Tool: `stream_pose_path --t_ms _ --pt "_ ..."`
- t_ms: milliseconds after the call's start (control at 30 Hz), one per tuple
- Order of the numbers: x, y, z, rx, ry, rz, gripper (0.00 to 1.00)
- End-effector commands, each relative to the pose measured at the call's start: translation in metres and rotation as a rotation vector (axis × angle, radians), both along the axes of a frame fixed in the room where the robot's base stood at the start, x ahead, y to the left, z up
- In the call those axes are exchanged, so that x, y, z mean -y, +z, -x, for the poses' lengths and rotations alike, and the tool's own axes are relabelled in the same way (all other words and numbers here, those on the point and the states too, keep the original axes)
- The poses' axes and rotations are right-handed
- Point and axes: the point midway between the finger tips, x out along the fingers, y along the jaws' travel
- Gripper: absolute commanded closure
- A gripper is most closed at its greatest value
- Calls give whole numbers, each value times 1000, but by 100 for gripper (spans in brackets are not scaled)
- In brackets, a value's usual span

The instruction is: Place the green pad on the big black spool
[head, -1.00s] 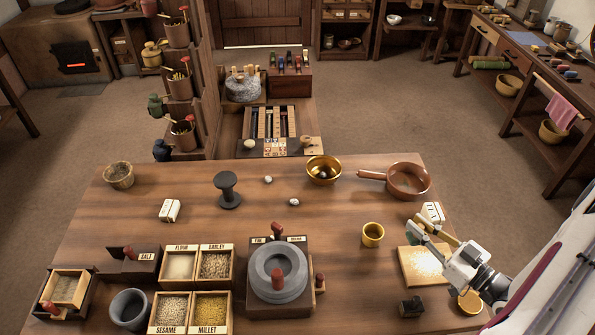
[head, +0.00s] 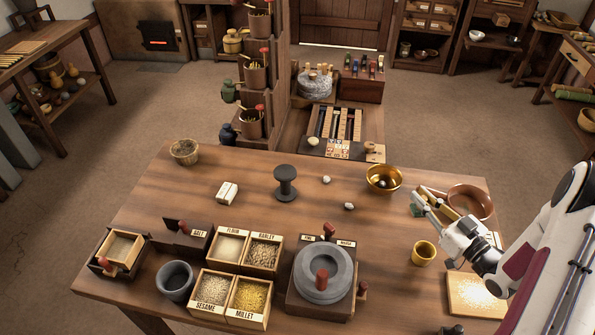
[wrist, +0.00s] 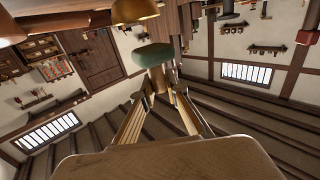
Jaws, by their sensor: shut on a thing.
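My gripper (head: 428,204) is shut on the green pad (head: 417,210) and holds it above the table's right part, near the copper pan. In the wrist view the pad is a rounded green piece (wrist: 153,55) with a tan cylindrical part (wrist: 158,79) between my fingertips (wrist: 160,92). The big black spool (head: 286,184) stands upright on the table, well left of my gripper. Its top flange looks bare. The pad and the spool are clearly apart.
A brass bowl (head: 384,178) and two small pale stones (head: 349,206) lie between my gripper and the spool. A brass cup (head: 424,253), copper pan (head: 471,201) and quern (head: 323,272) are nearby. A white block (head: 227,192) lies left of the spool.

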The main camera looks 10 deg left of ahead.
Motion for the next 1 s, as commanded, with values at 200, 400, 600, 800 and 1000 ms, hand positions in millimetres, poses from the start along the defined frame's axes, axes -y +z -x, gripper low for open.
stream_pose_path --t_ms 200,400,600,800,1000 --pt "-40 10 -24 1 24 0 100" --pt "-77 20 -44 2 41 0 100" --pt "-119 32 -62 3 59 0 100" --pt "-165 44 -75 2 79 0 100" --pt "-214 59 -84 1 101 -1 100"
